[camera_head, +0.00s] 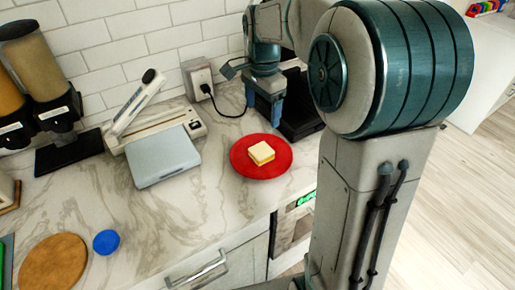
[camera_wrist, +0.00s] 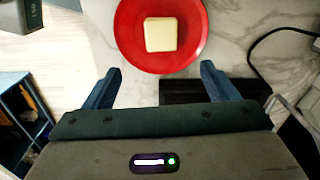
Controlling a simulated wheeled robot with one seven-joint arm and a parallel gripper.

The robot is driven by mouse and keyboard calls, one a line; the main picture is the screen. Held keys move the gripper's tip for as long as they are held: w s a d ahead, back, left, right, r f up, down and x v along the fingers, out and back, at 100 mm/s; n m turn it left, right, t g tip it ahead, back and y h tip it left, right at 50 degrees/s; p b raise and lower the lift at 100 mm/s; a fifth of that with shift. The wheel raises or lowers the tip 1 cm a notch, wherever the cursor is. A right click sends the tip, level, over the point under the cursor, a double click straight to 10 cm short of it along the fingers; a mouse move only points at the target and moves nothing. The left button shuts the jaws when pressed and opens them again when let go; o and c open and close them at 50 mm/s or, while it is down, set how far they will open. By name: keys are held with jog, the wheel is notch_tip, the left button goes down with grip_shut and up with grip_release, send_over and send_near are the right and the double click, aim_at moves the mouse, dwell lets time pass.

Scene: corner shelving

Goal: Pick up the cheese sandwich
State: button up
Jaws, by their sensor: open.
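The cheese sandwich (camera_head: 261,152) is a small square with pale bread and a yellow layer. It lies on a round red plate (camera_head: 243,166) on the marble counter. In the wrist view the sandwich (camera_wrist: 161,34) sits near the top middle, on the red plate (camera_wrist: 130,42). My gripper (camera_head: 264,112) is above the counter, behind the plate in the head view. In the wrist view my gripper (camera_wrist: 160,80) has its two blue fingers wide apart, with nothing between them. The sandwich is beyond the fingertips, roughly centred between them.
A black flat item (camera_head: 300,108) lies behind the plate, near a power cord and wall outlet (camera_head: 200,78). A grey and white appliance (camera_head: 163,157) stands left of the plate. Farther left are dispensers (camera_head: 38,72), a blue disc (camera_head: 106,242) and a wooden board (camera_head: 53,264).

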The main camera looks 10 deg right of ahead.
send_over(261, 150)
jog(key=shift+m, duration=0.4)
jog(key=f, duration=0.9)
jog(key=shift+w, duration=0.35)
jog(key=shift+s+f+p, duration=0.15)
jog(key=shift+f+p, duration=0.15)
jog(key=shift+f, duration=1.1)
jog(key=shift+s+f+p, duration=0.1)
jog(key=shift+f+p, duration=0.2)
jog(key=shift+f, duration=1.1)
jog(key=c, duration=1.1)
